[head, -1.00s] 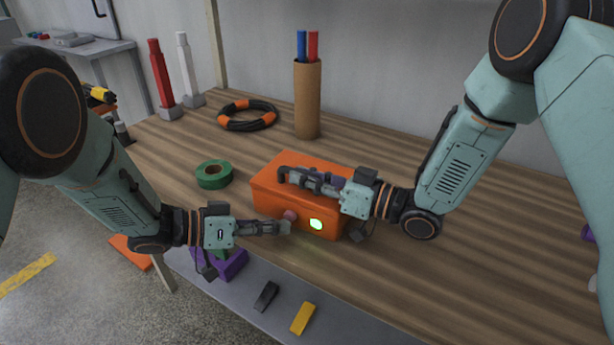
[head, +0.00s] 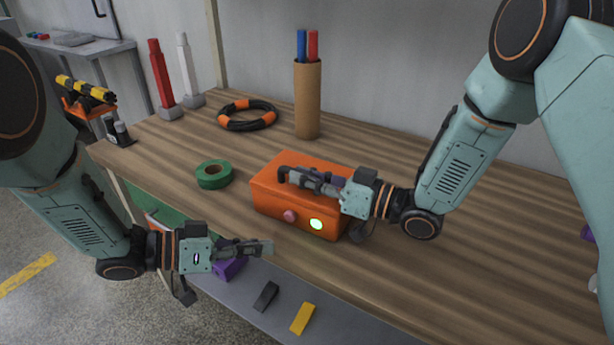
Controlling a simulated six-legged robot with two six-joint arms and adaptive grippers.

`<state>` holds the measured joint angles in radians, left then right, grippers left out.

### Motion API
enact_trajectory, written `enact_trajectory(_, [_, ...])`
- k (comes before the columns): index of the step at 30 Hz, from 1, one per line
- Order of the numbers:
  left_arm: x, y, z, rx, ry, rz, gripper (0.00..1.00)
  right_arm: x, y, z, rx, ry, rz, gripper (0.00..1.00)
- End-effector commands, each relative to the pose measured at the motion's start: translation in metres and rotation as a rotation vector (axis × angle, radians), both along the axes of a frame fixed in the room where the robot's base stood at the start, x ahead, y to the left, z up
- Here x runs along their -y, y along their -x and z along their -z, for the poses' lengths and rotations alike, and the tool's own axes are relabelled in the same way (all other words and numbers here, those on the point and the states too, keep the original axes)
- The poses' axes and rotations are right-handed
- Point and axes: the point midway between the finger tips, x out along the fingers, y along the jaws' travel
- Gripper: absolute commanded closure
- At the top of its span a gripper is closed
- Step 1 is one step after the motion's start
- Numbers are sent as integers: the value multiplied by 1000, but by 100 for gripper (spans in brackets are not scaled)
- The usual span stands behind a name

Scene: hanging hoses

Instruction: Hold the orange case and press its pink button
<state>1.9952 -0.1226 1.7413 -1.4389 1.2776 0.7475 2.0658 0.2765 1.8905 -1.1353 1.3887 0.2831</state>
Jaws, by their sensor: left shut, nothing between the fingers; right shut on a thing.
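The orange case (head: 268,196) stands on the wooden bench. Its front face shows a pink button (head: 289,216) on the left and a round light (head: 316,224), glowing green, to the right of it. My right gripper (head: 290,175) is shut on the case's dark top handle, which its fingers partly hide. My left gripper (head: 268,247) is shut and empty, in front of the case and below the button, apart from both. The button is in plain view, with nothing touching it.
A green tape roll (head: 213,175) lies left of the case. Behind are a black-and-orange hose ring (head: 248,115) and a cardboard tube (head: 307,100) holding blue and red sticks. Black (head: 266,296) and yellow (head: 302,318) blocks lie on the grey front ledge, near a purple piece (head: 229,267).

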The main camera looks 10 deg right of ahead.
Motion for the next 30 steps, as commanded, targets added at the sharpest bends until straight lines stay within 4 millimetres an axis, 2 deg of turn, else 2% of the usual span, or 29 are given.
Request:
enact_trajectory(1, [-2, 2, 0, -2, 1, -1, 100, -1, 2, 6, -16, 5, -1, 100])
enact_trajectory(10, [-4, 5, 0, 0, 0, 1, 100, -1, 2, 6, -16, 5, -1, 100])
enact_trajectory(11, [-4, 5, 0, 0, 0, 1, 100, -1, 2, 6, -16, 5, -1, 84])
enact_trajectory(20, [-4, 5, 0, 0, 0, 1, 100, 0, 1, 3, -8, 4, -1, 59])
enact_trajectory(30, [-4, 5, 0, 0, 0, 1, 100, 2, 1, 1, -4, 1, 1, 59])
